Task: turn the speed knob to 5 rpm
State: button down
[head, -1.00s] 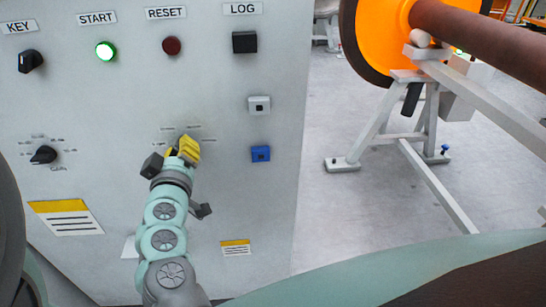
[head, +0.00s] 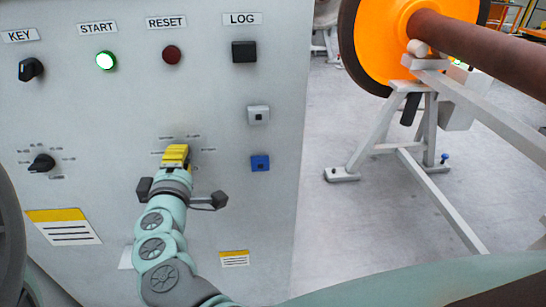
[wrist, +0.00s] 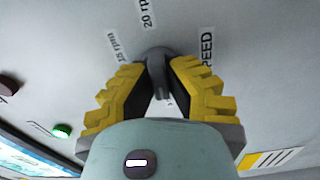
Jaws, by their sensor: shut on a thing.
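The speed knob (wrist: 158,60) is a dark grey round knob with a raised grip bar, on the pale panel in the wrist view. The SPEED label (wrist: 206,52) is right of it, and labels reading 15 rpm (wrist: 117,46) and 20 rpm (wrist: 148,13) are around its upper side. My gripper (head: 175,155) has yellow fingers, shut on the knob's bar from both sides. In the head view the gripper hides the knob. Which mark the knob points to cannot be told.
On the same panel are a KEY switch (head: 31,69), a lit green START button (head: 106,61), a red RESET button (head: 172,54), a black LOG button (head: 244,51) and another selector knob (head: 42,163). An orange wheel (head: 400,40) on a stand is at right.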

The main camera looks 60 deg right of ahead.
jog(key=shift+w+a+f+n, duration=0.1)
jog(key=shift+f+n, duration=0.15)
jog(key=shift+n, duration=0.25)
jog(key=c, duration=1.2)
grip_release()
jog(key=shift+o, duration=1.1)
jog(key=shift+w+r, duration=0.2)
jog(key=shift+r, duration=0.05)
jog(key=shift+s, duration=0.15)
